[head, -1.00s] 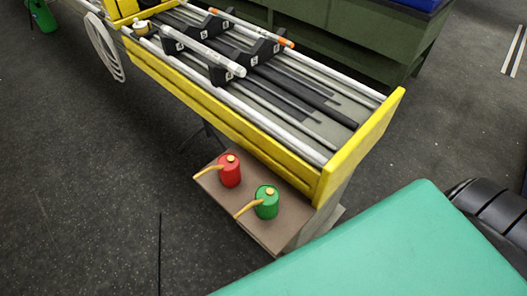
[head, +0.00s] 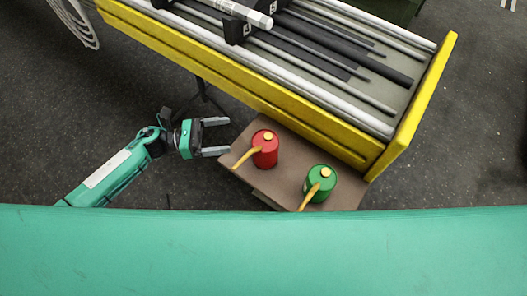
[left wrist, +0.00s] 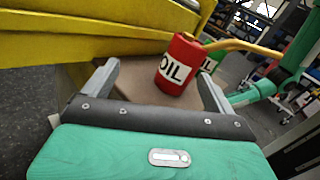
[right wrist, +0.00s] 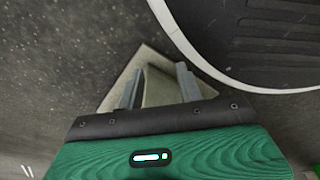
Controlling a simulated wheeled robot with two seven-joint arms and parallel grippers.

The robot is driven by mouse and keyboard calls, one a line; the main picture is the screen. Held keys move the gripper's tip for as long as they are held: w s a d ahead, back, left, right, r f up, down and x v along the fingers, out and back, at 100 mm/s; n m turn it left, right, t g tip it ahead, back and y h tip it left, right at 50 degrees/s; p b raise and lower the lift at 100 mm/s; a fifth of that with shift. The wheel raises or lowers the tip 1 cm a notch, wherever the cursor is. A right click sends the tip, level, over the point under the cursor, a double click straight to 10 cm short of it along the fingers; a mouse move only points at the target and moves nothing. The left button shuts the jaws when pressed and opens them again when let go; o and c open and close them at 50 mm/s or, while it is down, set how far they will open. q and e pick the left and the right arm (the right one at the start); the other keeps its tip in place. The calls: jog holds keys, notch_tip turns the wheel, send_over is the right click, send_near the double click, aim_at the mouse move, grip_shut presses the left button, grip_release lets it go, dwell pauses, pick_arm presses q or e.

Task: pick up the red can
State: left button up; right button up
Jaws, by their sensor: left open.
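In the left wrist view the red can (left wrist: 178,64), labelled OIL, stands beyond the fingertips, nearer the right finger. My right gripper (right wrist: 158,78) shows only in the right wrist view, its fingers apart with nothing seen held between them.
A green can (head: 320,183) with a yellow spout stands on the same shelf, right of the red one. The yellow rack (head: 300,110) with pipes and rods rises behind both cans. Open dark floor (head: 60,130) lies to the left.

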aim_at(272, 145)
pick_arm(q)
jog(key=s+m+g, duration=0.1)
jog(key=s+d+r+m+g, duration=0.1)
jog(key=m, duration=0.1)
jog(key=s+r+m+g, duration=0.1)
jog(key=shift+d, duration=0.35)
jog(key=d+p, duration=0.2)
jog(key=d, duration=0.4)
jog(key=shift+s+d, duration=0.1)
jog(key=shift+d, duration=0.75)
jog(key=d, duration=0.1)
jog(key=d+p, duration=0.1)
jog(key=d, duration=0.1)
jog(key=d+p, duration=0.1)
jog(key=shift+s+d+f, duration=0.15)
jog(key=shift+s+f, duration=0.1)
jog(key=shift+d+f, duration=0.1)
jog(key=shift+d, duration=0.3)
pick_arm(e)
jog(key=s+d+f, duration=0.1)
jog(key=s, duration=0.5)
jog(key=shift+s+d+f, duration=0.35)
jog(key=shift+f, duration=0.05)
pick_arm(q)
jog(key=c, duration=1.1)
jog(key=shift+c, duration=0.3)
